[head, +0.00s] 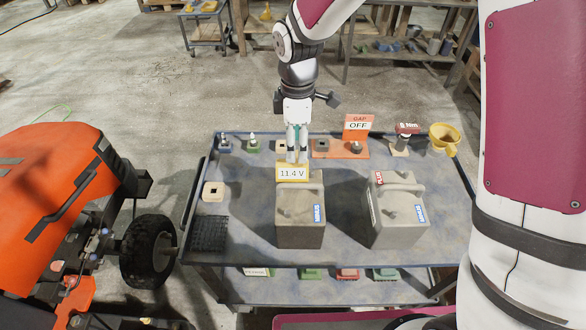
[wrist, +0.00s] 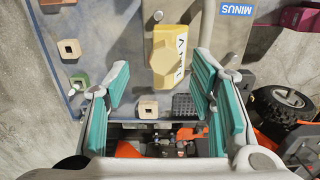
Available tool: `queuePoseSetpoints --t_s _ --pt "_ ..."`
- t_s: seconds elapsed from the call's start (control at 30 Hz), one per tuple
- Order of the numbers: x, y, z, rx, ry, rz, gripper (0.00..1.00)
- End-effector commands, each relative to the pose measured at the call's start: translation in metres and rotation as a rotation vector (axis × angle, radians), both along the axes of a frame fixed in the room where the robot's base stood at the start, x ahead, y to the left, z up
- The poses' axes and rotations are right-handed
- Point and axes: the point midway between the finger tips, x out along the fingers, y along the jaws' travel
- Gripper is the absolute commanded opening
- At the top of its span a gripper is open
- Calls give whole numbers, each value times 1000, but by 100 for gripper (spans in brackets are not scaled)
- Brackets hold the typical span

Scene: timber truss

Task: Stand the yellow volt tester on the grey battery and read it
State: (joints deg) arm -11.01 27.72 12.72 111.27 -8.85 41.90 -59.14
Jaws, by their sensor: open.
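The yellow volt tester (head: 292,174) stands at the far end of the left, brownish-grey battery (head: 300,232) in the head view. Its white display reads 11.4 V. The right battery (head: 398,228) is a lighter grey and has no tester on it. My gripper (head: 297,156) is open, with its teal-padded fingers close above and behind the tester. In the wrist view the yellow tester (wrist: 174,58) lies beyond the gap of my open gripper (wrist: 162,92), and no finger appears to grip it. The tester's foot and its exact contact with the battery are hidden.
The batteries stand on a blue-grey cart top (head: 345,250). An orange GAP OFF sign (head: 358,127), a red-topped gauge (head: 407,130) and a yellow funnel (head: 445,138) stand along the back. A black mat (head: 209,233) lies at the left. An orange tractor (head: 60,200) is beside the cart.

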Motion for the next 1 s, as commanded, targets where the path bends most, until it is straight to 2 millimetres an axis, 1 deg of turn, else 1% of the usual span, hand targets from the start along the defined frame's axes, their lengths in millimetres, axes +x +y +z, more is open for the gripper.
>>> queuePoseSetpoints --t_s 0.03,0.17,0.3,0.4,0.6,0.63,0.83,0.87,1.0 --pt "-4 0 -6 -1 4 1 50" --pt "-9 -1 -24 -2 5 0 50" --pt "-7 -1 -40 0 2 0 50" --pt "-6 -1 -45 0 2 0 50" --pt "-5 -1 -46 0 0 0 50" --pt "-5 -1 -46 0 0 0 48" --pt "-5 -1 -46 0 1 0 3" --pt "-5 -1 -45 0 1 0 0" --pt "-5 -1 -45 0 0 0 0"
